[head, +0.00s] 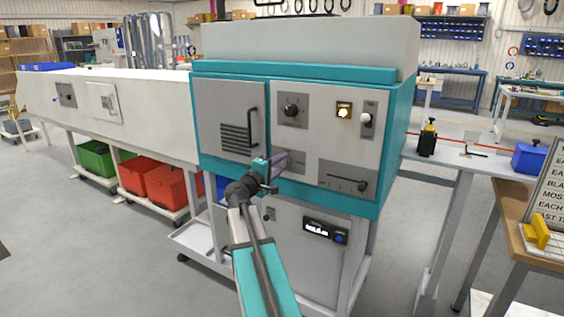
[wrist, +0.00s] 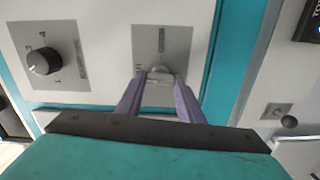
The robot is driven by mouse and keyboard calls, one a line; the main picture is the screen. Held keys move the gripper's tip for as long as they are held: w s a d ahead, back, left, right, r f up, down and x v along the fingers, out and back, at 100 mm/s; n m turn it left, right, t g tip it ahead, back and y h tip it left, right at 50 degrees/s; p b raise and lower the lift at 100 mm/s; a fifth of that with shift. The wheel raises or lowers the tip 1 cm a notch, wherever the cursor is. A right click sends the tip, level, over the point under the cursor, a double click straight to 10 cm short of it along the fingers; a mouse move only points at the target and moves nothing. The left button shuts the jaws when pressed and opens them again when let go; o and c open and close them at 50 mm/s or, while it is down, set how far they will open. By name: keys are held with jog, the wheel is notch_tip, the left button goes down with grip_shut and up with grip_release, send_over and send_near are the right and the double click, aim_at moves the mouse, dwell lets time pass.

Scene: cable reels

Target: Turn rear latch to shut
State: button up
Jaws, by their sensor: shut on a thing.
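A small pale grey latch (wrist: 158,72) sits on a grey label plate (wrist: 163,48) on the white and teal machine front, seen in the wrist view. My gripper (wrist: 158,80) has its two purple fingers closed on the latch, one on each side. The fingertips cover part of it, so its exact angle is hard to tell. In the head view my gripper (head: 284,158) reaches the plate (head: 300,165) below the black dial. The latch itself is hidden there behind the fingers. The plate's lettering is too small to read.
Near my gripper are a black dial (head: 291,110), a door handle (head: 253,130), a lit yellow button (head: 343,110), a white-knobbed switch (head: 366,120) and a slider panel (head: 347,184). A white table (head: 460,165) stands right. Grey floor is open at the left front.

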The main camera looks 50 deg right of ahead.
jog(key=shift+w+a+n, duration=0.2)
jog(key=shift+n, duration=0.4)
jog(key=shift+f, duration=0.1)
jog(key=o, duration=1)
jog(key=shift+c, duration=0.2)
jog(key=shift+o, duration=0.5)
jog(key=shift+s, duration=0.1)
jog(key=v, duration=1.3)
jog(key=shift+a, duration=0.35)
